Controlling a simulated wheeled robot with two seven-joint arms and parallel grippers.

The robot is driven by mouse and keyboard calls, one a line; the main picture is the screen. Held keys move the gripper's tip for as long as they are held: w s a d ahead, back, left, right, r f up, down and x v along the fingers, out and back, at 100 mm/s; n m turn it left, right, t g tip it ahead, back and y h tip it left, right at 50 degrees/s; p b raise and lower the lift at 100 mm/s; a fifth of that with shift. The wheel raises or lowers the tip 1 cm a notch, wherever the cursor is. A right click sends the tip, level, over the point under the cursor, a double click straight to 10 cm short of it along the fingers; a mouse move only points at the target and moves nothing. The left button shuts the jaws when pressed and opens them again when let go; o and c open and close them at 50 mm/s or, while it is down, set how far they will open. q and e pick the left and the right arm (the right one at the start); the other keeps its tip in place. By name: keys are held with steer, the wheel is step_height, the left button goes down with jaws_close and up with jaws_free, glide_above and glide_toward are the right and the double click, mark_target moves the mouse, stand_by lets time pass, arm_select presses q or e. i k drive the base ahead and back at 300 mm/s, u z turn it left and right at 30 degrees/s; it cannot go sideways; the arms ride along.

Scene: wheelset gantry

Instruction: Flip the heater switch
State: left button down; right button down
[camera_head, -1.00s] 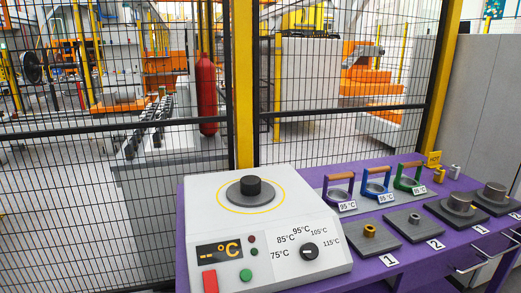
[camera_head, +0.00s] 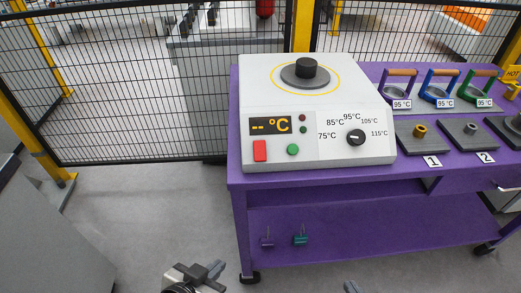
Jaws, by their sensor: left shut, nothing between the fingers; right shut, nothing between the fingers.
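The white heater (camera_head: 315,90) stands on the purple table (camera_head: 370,192), with a dark round plate and black knob (camera_head: 306,68) on top. Its front panel has a red switch (camera_head: 260,150), a green button (camera_head: 293,149), a dial (camera_head: 355,137) among temperature marks and a display (camera_head: 270,125) reading "-- °C". My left gripper (camera_head: 212,272) is shut and empty at the bottom edge, low and apart from the heater. Only a small tip of my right gripper (camera_head: 351,287) shows at the bottom edge; it is shut and apart from the heater.
Ring holders marked 95 °C (camera_head: 397,89) and numbered dark plates (camera_head: 425,142) sit right of the heater. A lower shelf (camera_head: 350,230) has two small hooked items near its left end. A wire fence (camera_head: 120,90) stands behind.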

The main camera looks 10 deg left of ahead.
mark_target(259, 148)
steer(key=u, duration=0.55)
steer(key=k, duration=1.25)
steer(key=u, duration=1)
steer(key=i, duration=1.1)
steer(key=z, duration=0.6)
